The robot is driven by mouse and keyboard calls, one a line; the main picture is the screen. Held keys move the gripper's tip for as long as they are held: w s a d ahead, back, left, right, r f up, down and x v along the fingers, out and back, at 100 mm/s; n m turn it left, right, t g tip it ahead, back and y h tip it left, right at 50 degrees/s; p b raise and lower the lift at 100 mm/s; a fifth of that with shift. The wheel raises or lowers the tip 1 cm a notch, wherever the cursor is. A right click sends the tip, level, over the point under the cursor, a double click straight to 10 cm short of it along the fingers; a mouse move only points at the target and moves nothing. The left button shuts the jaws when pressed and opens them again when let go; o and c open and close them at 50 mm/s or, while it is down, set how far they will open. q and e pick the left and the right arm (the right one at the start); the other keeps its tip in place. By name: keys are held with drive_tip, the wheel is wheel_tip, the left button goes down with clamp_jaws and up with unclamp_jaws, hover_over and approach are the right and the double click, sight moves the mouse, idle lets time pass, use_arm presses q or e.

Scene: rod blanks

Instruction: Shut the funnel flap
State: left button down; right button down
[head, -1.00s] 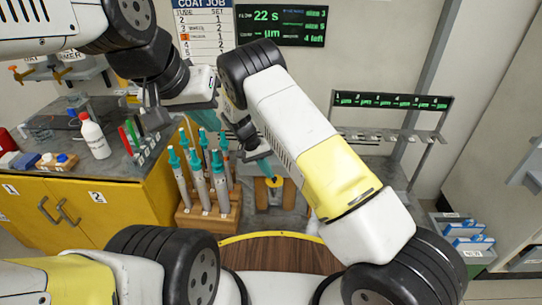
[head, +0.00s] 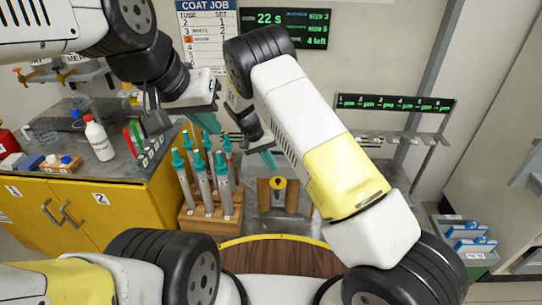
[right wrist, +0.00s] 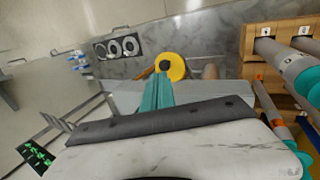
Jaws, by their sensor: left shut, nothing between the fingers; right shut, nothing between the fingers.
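In the head view a small yellow round part (head: 278,184), which I take for the funnel and its flap, sits between two brown posts on the bench. In the right wrist view this yellow disc (right wrist: 176,66) has a dark spot at its left side. I cannot tell whether the flap is open or shut. My right gripper (head: 268,159) is shut and empty, just above and behind the yellow part in the picture. Its teal fingers (right wrist: 157,90) point toward the disc. My left gripper (head: 208,123) is shut and empty, higher and to the left, above the rack.
A wooden rack (head: 207,222) with several teal-topped rods stands left of the funnel. A yellow cabinet (head: 95,215) with a white bottle (head: 99,140) is further left. A numbered rail (head: 395,103) and blue boxes (head: 470,237) are at right.

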drive_tip(key=a+f+v, duration=0.1)
drive_tip(key=a+v, duration=0.1)
drive_tip(key=v, duration=0.9)
drive_tip(key=s+d+r+y, duration=0.2)
drive_tip(key=d+r+y, duration=0.1)
drive_tip(key=d+r, duration=0.65)
drive_tip(key=s+d+r+t+y, duration=0.3)
drive_tip(key=s+d+r+y, duration=0.1)
drive_tip(key=s+d+r, duration=0.95)
drive_tip(key=s+d+r+t, duration=0.1)
drive_tip(key=s+r+t, duration=0.1)
drive_tip(key=s, duration=1.1)
drive_tip(key=shift+s+d+t, duration=0.2)
drive_tip(key=shift+d+t, duration=0.1)
drive_tip(key=shift+t, duration=0.4)
drive_tip(key=shift+a+n, duration=0.1)
drive_tip(key=shift+n, duration=0.2)
